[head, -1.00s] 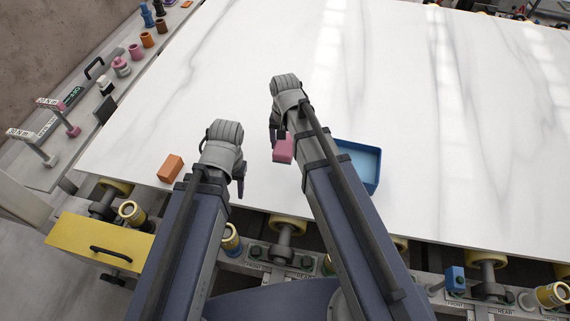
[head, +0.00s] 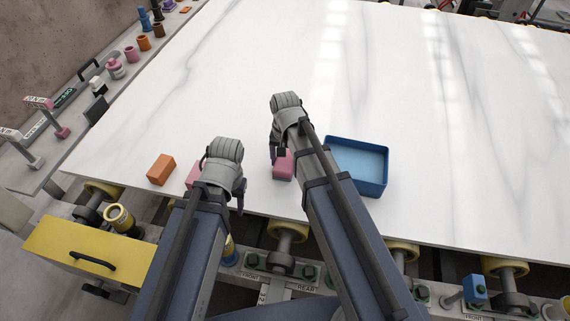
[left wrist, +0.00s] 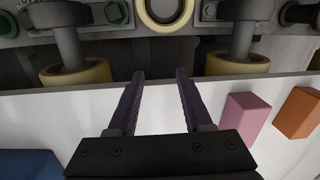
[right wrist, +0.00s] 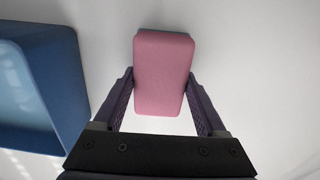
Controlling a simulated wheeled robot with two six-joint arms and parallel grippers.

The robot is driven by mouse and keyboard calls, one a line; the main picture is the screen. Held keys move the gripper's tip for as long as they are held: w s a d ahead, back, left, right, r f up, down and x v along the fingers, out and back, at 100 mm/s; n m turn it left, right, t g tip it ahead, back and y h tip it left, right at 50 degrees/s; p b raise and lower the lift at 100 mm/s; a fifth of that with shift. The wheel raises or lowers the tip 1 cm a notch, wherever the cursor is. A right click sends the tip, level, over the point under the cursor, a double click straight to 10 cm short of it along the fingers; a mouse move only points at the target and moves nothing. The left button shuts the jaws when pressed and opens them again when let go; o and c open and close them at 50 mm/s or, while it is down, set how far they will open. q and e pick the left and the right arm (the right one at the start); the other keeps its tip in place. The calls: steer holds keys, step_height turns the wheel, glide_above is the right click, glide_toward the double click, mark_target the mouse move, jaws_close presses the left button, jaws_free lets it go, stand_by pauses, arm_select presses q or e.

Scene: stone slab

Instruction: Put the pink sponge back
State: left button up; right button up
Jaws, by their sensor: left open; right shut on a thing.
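A pink sponge (head: 283,166) is between the fingers of my right gripper (head: 280,152), which is shut on it. In the right wrist view the sponge (right wrist: 162,75) shows its pink face, with a thin bluish edge at the far end. I cannot tell whether it touches the slab. A second pink block (head: 193,175) lies on the slab, partly hidden by my left gripper (head: 223,180); the left wrist view shows this block (left wrist: 243,118) too. My left gripper is open and empty, with its fingers (left wrist: 160,105) over the slab's near edge.
A blue tray (head: 384,180) stands on the white slab (head: 440,120), just right of my right arm. An orange block (head: 161,169) lies left of the second pink block. Rollers and a yellow drawer (head: 80,245) line the near edge. The slab beyond is clear.

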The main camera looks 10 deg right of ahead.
mark_target(285, 159)
steer(key=shift+f, duration=0.1)
steer(key=o, duration=1.1)
steer(key=shift+r, duration=0.2)
step_height(285, 159, up, 12)
steer(key=p, duration=1.2)
steer(key=s+a+n, duration=0.1)
steer(key=s+n, duration=0.1)
steer(key=s, duration=0.2)
steer(key=s+a+n, duration=0.2)
steer(key=s+n, duration=0.1)
steer(key=s, duration=0.1)
steer(key=s+a+n+h, duration=0.1)
steer(key=s+a+n, duration=0.1)
steer(key=s, duration=0.3)
steer(key=shift+s+a+n, duration=0.1)
steer(key=shift+a+n, duration=0.15)
steer(key=shift+n, duration=0.45)
